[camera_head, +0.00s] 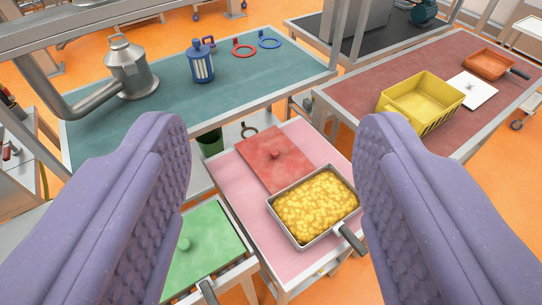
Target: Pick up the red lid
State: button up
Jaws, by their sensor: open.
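My gripper (273,150) shows as two large purple padded fingers, one on each side of the picture. They are wide apart with nothing between them. The lid appears in the gap between the fingers, farther off and below, and no finger touches it. The lid's near right corner is beside a pan (315,205) full of yellow pieces.
A green lid (203,244) with a knob covers a pan at the lower left. A teal table (230,105) behind holds a metal can (131,70), a blue jug (201,62) and rings. A yellow bin (424,100) and an orange pan (490,65) stand on the right table. Metal posts frame the tables.

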aim_at(278, 163)
jog(key=z, duration=0.4)
jog(key=i+j+u, duration=0.2)
jog(key=i+j, duration=0.2)
jog(key=i+j+u, duration=0.2)
jog(key=i, duration=0.4)
jog(key=k+j, duration=0.05)
jog(key=j, duration=0.05)
